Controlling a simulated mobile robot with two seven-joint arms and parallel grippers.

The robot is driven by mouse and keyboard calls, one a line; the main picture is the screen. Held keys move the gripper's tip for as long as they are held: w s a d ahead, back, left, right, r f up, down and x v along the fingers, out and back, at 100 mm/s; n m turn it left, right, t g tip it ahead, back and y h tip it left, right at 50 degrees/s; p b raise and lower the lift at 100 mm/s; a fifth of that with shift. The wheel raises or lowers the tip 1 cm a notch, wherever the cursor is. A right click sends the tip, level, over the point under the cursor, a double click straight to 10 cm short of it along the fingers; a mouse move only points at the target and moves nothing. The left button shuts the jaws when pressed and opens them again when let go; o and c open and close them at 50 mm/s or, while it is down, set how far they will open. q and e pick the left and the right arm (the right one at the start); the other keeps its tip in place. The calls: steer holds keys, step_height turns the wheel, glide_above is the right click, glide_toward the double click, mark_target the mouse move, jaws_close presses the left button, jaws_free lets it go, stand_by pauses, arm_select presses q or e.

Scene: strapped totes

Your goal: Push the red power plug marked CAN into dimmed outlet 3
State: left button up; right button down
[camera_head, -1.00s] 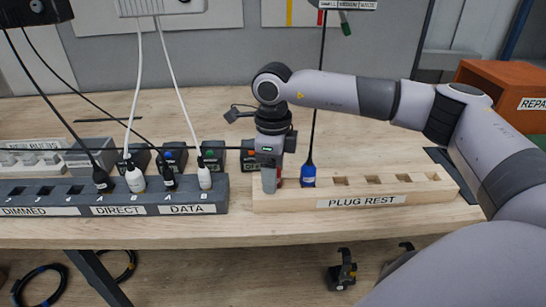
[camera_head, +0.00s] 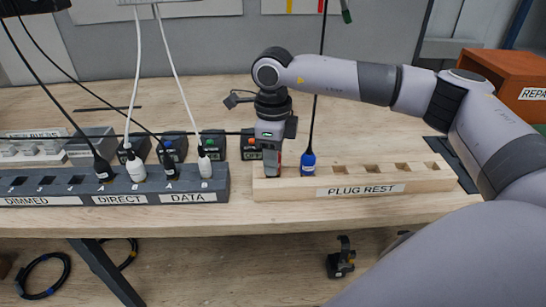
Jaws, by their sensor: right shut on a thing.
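My right gripper (camera_head: 272,168) points down at the left end of the wooden plug rest (camera_head: 430,178). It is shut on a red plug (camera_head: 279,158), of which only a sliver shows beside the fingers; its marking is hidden. The fingertips are at the rest's top surface, and I cannot tell whether the plug is still in its slot. The dimmed section (camera_head: 38,201) of the dark outlet strip is at the far left, with several empty sockets, one of them around the middle (camera_head: 46,181). Their small numbers are too blurred to read. My left gripper is not in view.
A blue plug (camera_head: 308,163) stands in the rest close right of my gripper. White and black plugs with hanging cables fill the direct (camera_head: 118,199) and data (camera_head: 188,197) sections. Small boxes with coloured marks (camera_head: 212,145) stand behind the strip. An orange repair box (camera_head: 505,90) is at the right.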

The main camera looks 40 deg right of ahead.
steer(key=shift+r+p, duration=1.1)
steer(key=shift+r, duration=0.95)
